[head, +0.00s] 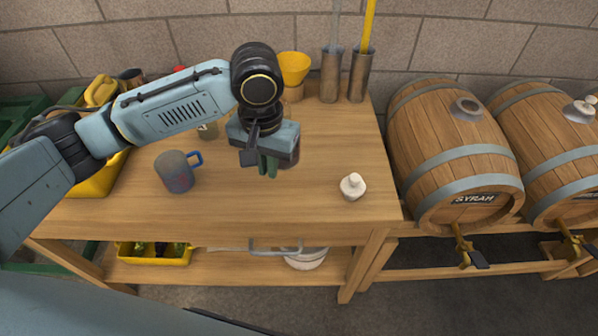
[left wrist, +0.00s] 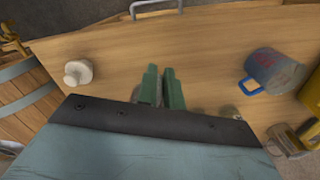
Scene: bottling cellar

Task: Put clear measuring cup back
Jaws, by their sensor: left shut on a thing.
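My left gripper (head: 267,166) is over the middle of the wooden workbench (head: 240,215), its green fingers pointing down. It also shows in the left wrist view (left wrist: 160,85), with its fingers close together. It is shut on a see-through greyish thing, which I take to be the clear measuring cup (head: 289,153). The gripper hides most of it, and only a faint edge shows beside the fingers in the left wrist view. I cannot tell whether it touches the bench top. My right gripper is not in view.
A grey mug (head: 177,174) with a blue handle stands left of the gripper. A white stopper-like piece (head: 352,187) is to the right. A yellow funnel (head: 294,68) and metal cylinders (head: 331,75) stand at the back. Barrels (head: 450,150) are right of the bench. The front middle is clear.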

